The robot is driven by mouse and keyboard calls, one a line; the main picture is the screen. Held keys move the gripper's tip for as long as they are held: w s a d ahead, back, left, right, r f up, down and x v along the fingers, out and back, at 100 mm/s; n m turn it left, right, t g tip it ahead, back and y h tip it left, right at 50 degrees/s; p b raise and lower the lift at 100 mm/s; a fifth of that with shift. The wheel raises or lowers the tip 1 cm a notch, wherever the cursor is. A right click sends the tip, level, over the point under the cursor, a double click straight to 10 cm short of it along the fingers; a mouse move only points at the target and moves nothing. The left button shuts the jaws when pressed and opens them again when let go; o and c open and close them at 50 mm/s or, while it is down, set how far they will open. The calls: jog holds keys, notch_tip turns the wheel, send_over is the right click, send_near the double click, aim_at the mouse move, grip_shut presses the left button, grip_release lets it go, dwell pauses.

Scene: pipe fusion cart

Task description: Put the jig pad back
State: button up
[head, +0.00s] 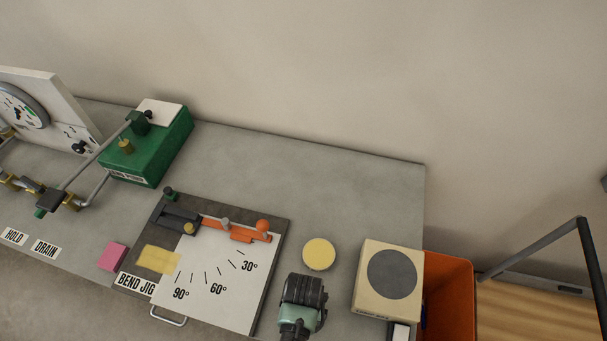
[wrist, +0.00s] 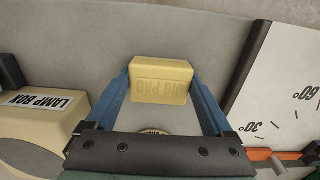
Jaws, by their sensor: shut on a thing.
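The jig pad (wrist: 160,80) is a pale yellow block lettered JIG PAD. In the wrist view it sits between the blue fingers of my gripper (wrist: 160,84), which is shut on it. In the head view my gripper (head: 303,292) is at the front of the bench, between the bend jig and the lamp box; the pad is hidden there. The bend jig (head: 215,285) is a white angle plate on a dark base, with an orange lever (head: 240,232). A flat yellow patch (head: 158,259) lies at its left, above the BEND JIG label.
The cream lamp box (head: 376,310) stands right of my gripper, with an orange bin (head: 448,290) beyond it. A round yellow disc (head: 318,254) lies just behind my gripper. A pink block (head: 113,256) is left of the jig. The back of the bench (head: 320,185) is clear.

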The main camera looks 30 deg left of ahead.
jog(key=o, duration=0.9)
